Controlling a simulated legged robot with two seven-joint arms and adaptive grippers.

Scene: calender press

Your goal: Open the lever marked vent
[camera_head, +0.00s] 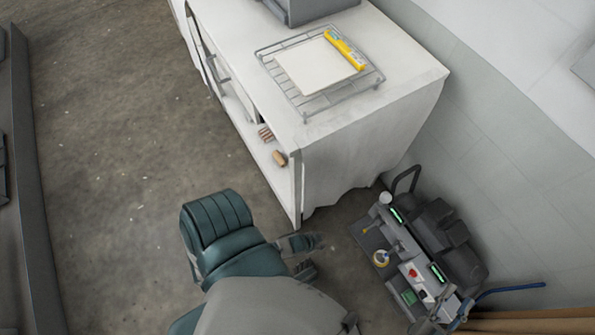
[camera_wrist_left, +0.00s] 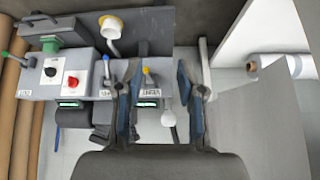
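A grey machine (camera_head: 425,270) with knobs and levers stands on the floor at the right in the head view.
Floor at left is clear.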

